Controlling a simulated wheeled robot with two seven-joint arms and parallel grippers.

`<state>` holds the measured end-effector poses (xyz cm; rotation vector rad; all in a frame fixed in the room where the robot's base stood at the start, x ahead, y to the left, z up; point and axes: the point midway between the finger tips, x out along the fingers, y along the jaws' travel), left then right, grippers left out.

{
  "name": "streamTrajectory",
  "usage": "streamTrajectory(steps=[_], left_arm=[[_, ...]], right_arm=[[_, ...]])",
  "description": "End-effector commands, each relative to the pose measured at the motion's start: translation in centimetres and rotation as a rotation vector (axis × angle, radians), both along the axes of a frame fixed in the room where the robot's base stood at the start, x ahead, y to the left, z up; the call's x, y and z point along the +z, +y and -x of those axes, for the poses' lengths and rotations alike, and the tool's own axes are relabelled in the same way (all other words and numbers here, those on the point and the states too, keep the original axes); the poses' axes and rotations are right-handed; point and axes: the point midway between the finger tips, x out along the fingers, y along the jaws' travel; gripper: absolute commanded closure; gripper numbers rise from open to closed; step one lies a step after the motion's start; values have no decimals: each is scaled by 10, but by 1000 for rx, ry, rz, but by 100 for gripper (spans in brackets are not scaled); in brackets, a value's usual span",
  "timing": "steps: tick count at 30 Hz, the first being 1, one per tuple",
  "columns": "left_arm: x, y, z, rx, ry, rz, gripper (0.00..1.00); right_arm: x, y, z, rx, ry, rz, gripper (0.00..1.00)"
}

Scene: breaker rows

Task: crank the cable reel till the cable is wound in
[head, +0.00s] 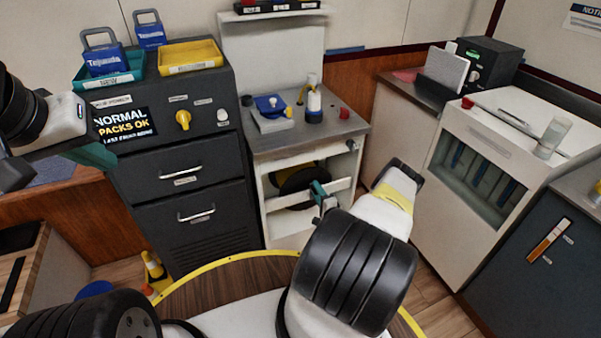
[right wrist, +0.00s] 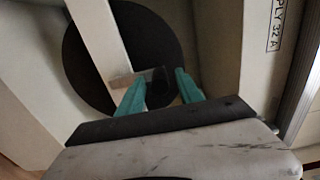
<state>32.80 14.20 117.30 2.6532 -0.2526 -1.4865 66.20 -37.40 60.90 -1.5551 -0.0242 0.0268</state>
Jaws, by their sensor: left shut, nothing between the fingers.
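The cable reel (head: 297,180) is a dark disc in the open bay of the grey-topped cabinet, partly hidden by a pale slanted bar. In the right wrist view the reel (right wrist: 88,75) is a large black disc. A small tan piece with a dark knob-like end (right wrist: 158,82), perhaps the crank handle, lies between or just beyond my right gripper's fingertips. My right gripper (head: 318,190) is at the front of the reel, its teal fingers apart. My left gripper (head: 98,154) is shut and empty by the dark cabinet, far from the reel.
The dark drawer cabinet (head: 187,195) stands left of the reel bay, with teal and yellow trays on top. A white cabinet (head: 478,150) stands at right. A blue device (head: 270,105) and a bottle (head: 314,103) sit above the reel.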

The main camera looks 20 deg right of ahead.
Motion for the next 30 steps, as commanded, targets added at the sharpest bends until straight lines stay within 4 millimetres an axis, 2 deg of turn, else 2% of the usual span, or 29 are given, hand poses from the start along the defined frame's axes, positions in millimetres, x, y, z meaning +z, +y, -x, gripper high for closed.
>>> streamTrajectory(steps=[8,15,21,30], left_arm=[[0,0,0,0,0,0,100],[0,0,0,0,0,0,100],[0,0,0,0,0,0,100],[0,0,0,0,0,0,100]], right_arm=[[0,0,7,1,0,1,57],[0,-2,47,-1,2,0,57],[0,-3,72,-1,1,-1,57],[0,-3,78,1,0,1,57]])
